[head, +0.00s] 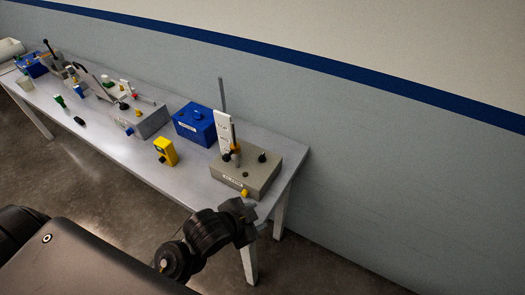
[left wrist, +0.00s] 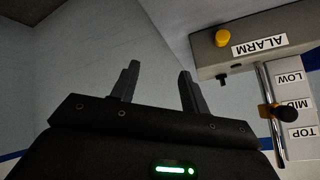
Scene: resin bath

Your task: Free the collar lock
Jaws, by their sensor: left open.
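The grey alarm box (head: 258,172) stands at the near right end of the bench. In the left wrist view the box (left wrist: 213,53) appears upside down, with a yellow button and an ALARM label. A metal rod (left wrist: 264,82) runs along a white plate (left wrist: 297,97) marked LOW, MID and TOP. A brass-coloured collar (left wrist: 266,111) with a black knob (left wrist: 286,113) sits on the rod around the MID mark. My left gripper (left wrist: 158,78) is open and empty, apart from the collar and to its left in that view. My right gripper is not in view.
A yellow device (head: 166,151) and a blue box (head: 194,124) stand left of the alarm box on the bench (head: 125,148). More devices and small parts crowd the far left end. The wall is behind; the floor in front is clear.

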